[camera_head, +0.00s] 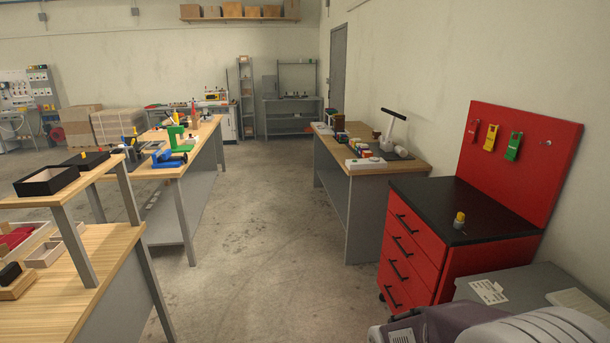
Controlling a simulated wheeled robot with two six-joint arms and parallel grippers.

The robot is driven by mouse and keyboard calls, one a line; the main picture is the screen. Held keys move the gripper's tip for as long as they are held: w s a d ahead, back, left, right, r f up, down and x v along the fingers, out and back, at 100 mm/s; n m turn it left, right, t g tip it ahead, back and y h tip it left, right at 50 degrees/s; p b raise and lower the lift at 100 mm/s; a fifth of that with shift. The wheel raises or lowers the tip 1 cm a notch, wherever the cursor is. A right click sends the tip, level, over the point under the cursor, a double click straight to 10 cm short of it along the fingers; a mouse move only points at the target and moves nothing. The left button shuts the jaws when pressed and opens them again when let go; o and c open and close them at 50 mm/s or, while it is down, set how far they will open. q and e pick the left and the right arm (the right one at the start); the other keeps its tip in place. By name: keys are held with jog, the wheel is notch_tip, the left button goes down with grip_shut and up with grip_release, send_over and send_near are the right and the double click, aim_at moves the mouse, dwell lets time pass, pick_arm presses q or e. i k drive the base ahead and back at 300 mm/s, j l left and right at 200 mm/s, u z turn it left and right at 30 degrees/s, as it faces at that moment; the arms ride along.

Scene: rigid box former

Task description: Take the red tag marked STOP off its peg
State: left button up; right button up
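A red upright panel (550,140) stands at the back of a red drawer cabinet at the right. A yellow tag (491,137) and a green tag (514,146) hang on it. Left of the yellow tag is a small peg-like spot (475,129) where something red seems to hang, but it blends into the red panel. I cannot make out the word STOP on anything. Neither of my grippers is in view.
The cabinet's black top (470,212) holds a small yellow-capped object (459,220). A grey surface (525,285) lies in front of it. A wooden workbench (365,150) stands behind, and more benches line the left. The floor (260,240) between them is clear.

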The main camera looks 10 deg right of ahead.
aim_at(471, 131)
jog(key=i+z, duration=0.1)
jog(key=i, duration=0.45)
jog(key=i+z, duration=0.1)
jog(key=i, duration=0.5)
jog(key=i+z, duration=0.1)
jog(key=i, duration=0.45)
jog(key=i+j+z, duration=0.1)
jog(key=i, duration=0.45)
jog(key=i+j+z, duration=0.1)
jog(key=i, duration=0.45)
jog(key=i+z, duration=0.5)
jog(key=i+j+z, duration=0.25)
jog(key=z, duration=0.25)
jog(key=i+j+z, duration=0.3)
jog(key=z, duration=0.2)
jog(key=i+j+z, duration=0.3)
jog(key=j+z, duration=0.2)
